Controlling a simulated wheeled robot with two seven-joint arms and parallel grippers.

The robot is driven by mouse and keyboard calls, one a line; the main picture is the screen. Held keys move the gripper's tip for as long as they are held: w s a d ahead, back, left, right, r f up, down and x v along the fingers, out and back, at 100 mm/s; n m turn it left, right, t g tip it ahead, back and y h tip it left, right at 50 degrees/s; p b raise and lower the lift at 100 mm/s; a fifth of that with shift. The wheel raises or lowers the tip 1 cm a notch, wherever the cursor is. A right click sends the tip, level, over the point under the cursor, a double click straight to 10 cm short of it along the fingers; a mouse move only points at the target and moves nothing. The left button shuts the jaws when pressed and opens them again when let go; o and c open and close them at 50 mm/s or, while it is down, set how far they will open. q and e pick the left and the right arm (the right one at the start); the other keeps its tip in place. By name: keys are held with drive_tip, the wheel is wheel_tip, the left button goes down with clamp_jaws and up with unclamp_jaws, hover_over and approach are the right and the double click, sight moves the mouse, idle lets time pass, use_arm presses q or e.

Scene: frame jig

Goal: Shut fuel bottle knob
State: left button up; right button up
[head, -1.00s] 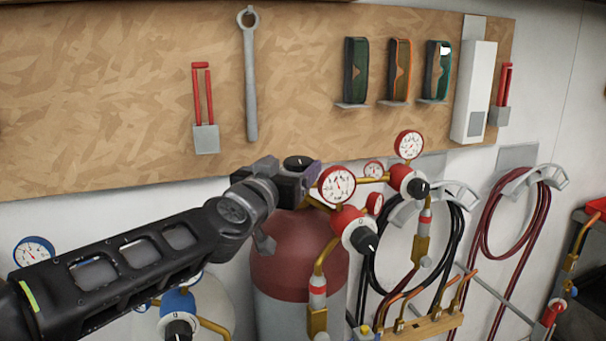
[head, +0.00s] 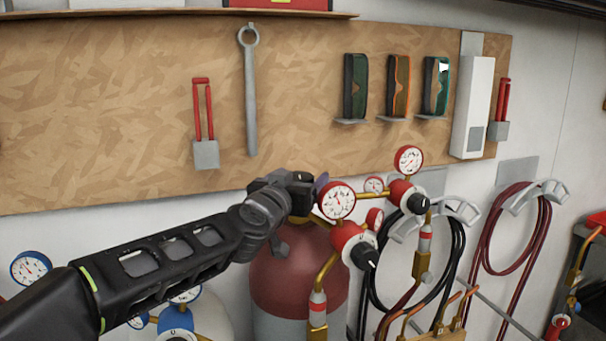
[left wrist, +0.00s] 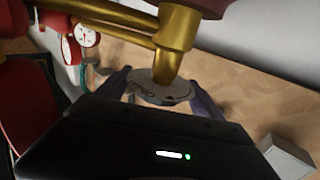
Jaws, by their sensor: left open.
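The fuel bottle (head: 300,272) is a red-topped cylinder standing below the pegboard in the head view. Its knob (left wrist: 158,88) shows in the left wrist view as a grey, marked disc at the end of a brass stem. My left gripper (left wrist: 160,92) is open, with one purple-grey finger on each side of the knob. I cannot tell whether the fingers touch it. In the head view my left gripper (head: 300,184) is at the top of the bottle and largely hides the knob. My right gripper is not in view.
A red-rimmed gauge (head: 337,200) and a regulator (head: 352,240) sit close right of the gripper. Black hoses (head: 460,250) hang farther right. A blue regulator (head: 176,318) is below my arm. The pegboard (head: 120,120) with a wrench (head: 250,100) is behind.

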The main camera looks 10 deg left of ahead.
use_arm(q)
drive_tip(key=shift+w, duration=1.05)
drive_tip(key=shift+c, duration=0.3)
